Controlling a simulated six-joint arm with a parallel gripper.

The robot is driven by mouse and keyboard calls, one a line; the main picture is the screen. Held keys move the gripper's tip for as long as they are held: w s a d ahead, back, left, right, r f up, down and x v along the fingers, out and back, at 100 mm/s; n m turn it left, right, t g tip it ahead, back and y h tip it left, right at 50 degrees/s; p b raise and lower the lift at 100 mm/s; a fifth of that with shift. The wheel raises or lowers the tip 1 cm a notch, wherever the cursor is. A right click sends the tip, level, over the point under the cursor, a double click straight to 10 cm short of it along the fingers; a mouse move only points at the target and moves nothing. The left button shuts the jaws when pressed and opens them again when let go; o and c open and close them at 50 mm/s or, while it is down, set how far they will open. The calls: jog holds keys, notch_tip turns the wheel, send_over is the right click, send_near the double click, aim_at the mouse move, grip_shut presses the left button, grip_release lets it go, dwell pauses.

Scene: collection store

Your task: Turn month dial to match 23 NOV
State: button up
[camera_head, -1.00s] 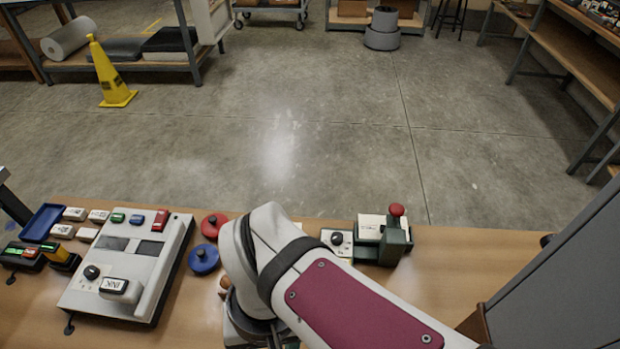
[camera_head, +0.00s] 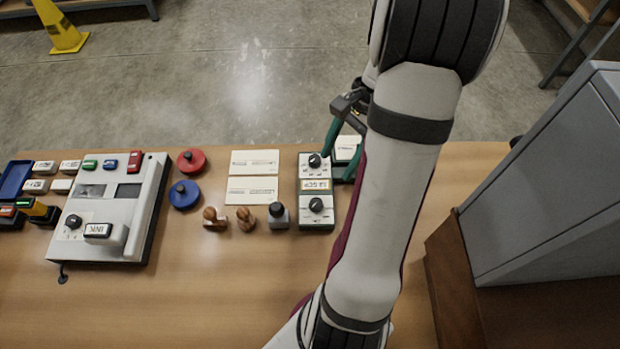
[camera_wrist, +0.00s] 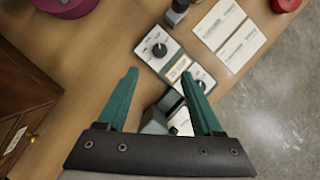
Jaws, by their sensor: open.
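The date box (camera_head: 301,198) is a pale block with two black dials and a small window between them. The window (camera_head: 316,185) seems to read a day and SEP; the digits are too small to be sure. The far dial (camera_head: 315,160) and the near dial (camera_head: 316,205) also show in the wrist view as one dial (camera_wrist: 200,86) and another dial (camera_wrist: 158,49). I cannot tell which is the month dial. My gripper (camera_wrist: 160,76) is open with green fingers, above and beside the box, holding nothing. One fingertip overlaps the box in the wrist view.
White cards (camera_head: 252,190), wooden stamps (camera_head: 246,218) and a grey bottle (camera_head: 279,217) lie left of the box. A grey cabinet (camera_head: 545,190) stands right. A green-and-white device (camera_head: 346,150) is partly hidden by my arm.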

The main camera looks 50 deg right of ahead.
aim_at(317, 202)
jog(key=x, duration=1.2)
jog(key=shift+f, duration=0.1)
grip_shut()
